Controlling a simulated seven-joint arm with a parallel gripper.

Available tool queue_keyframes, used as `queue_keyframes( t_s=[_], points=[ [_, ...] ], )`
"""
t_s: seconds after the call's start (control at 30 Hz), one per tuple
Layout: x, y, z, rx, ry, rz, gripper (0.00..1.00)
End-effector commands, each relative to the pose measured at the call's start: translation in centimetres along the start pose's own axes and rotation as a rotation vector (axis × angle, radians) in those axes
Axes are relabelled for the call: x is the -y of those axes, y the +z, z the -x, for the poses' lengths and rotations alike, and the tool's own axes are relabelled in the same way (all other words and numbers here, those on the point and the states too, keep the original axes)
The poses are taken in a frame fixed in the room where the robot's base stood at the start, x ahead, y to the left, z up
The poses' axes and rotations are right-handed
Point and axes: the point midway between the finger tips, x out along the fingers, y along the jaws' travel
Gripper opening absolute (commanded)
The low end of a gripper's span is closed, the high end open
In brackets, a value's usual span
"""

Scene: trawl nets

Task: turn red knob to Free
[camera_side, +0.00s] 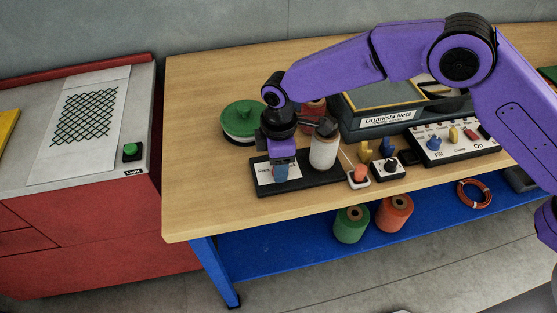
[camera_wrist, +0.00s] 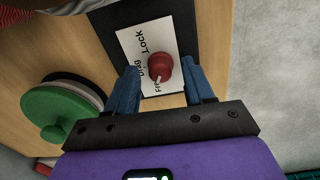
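The red knob (camera_wrist: 162,68) sits on a white label plate (camera_wrist: 135,48) that reads Lock, Drag and, partly covered, Free. In the wrist view the knob lies between the two blue fingertips of my gripper (camera_wrist: 160,72), with a gap on each side. I cannot tell which word the knob points to. In the side view my gripper (camera_side: 281,176) points down over the black base (camera_side: 315,180), at the end with the white label. The knob is hidden there behind the fingers.
A white spool (camera_side: 323,150) stands right beside my gripper on the black base. A green-lidded round tub (camera_side: 241,121) stands behind left. Small switches (camera_side: 388,167) and a control panel (camera_side: 455,140) lie to the right. The table's left part (camera_side: 205,150) is clear.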

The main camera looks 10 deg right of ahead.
Motion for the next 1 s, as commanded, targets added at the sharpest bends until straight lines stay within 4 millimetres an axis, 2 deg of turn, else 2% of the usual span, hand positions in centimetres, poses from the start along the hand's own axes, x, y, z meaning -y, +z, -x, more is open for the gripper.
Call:
queue_keyframes(
  t_s=[0.2, 0.37, 1.0],
  points=[
    [0.0, 0.0, 0.1, 0.0, 0.0, 0.0, 0.53],
    [0.0, -0.1, 1.5, -0.001, 0.001, 0.0, 0.53],
    [0.0, -0.1, 14.4, -0.003, 0.002, 0.0, 0.53]
  ],
)
